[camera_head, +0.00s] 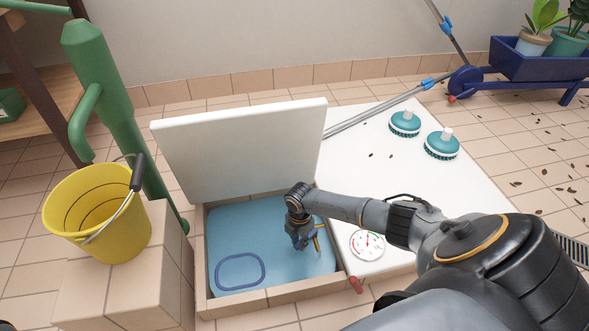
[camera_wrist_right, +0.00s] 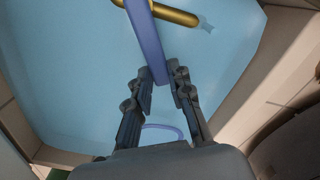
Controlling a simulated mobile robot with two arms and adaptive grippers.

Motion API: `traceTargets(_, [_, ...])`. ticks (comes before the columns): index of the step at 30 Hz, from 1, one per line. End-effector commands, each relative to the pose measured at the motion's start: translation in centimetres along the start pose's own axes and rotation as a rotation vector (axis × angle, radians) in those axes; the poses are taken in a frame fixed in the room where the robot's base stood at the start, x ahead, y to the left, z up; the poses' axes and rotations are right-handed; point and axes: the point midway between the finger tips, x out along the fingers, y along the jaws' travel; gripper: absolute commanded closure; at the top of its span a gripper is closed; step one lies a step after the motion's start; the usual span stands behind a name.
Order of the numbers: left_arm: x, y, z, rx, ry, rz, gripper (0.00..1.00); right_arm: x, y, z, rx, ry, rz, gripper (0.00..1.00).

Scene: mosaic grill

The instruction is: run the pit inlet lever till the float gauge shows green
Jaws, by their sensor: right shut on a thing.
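My right gripper (camera_head: 300,240) reaches down into the open pit (camera_head: 225,225). In the wrist view the right gripper (camera_wrist_right: 163,90) is shut on a blue lever (camera_wrist_right: 148,40). The lever meets a brass pipe (camera_wrist_right: 175,14) at the top of that view. The brass pipe (camera_head: 318,240) also shows beside the gripper in the head view, where the hand hides the lever. A round white gauge (camera_head: 367,244) with red and green marks lies on the white floor right of the pit. Its needle is too small to read.
A white lid (camera_head: 240,150) stands open behind the pit. A blue oval outline (camera_head: 240,271) shows in the pit. A red handle (camera_head: 355,285) sits at its front right corner. A yellow bucket (camera_head: 95,210) stands on a tiled block at left. Two teal brushes (camera_head: 405,124) lie behind right.

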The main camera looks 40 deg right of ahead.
Motion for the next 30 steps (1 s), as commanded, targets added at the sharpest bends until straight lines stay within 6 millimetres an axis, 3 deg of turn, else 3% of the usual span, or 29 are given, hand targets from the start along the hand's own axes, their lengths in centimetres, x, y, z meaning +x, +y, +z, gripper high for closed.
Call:
traceTargets(19, [-0.23, -0.05, 0.16, -0.002, -0.013, -0.005, 0.57, 0.03, -0.45, -0.05, -0.063, 0.002, 0.0, 1.0])
traceTargets(20, [-0.23, -0.05, 0.16, -0.002, -0.013, -0.005, 0.57, 0.03, -0.45, -0.05, -0.063, 0.002, 0.0, 0.78])
traceTargets(23, [-0.23, -0.05, 0.16, -0.002, -0.013, -0.005, 0.57, 0.03, -0.45, -0.05, -0.063, 0.002, 0.0, 0.57])
traceTargets(30, [-0.23, -0.06, 0.17, -0.002, -0.013, -0.005, 0.57, 0.02, -0.43, -0.04, -0.063, 0.001, 0.0, 0.57])
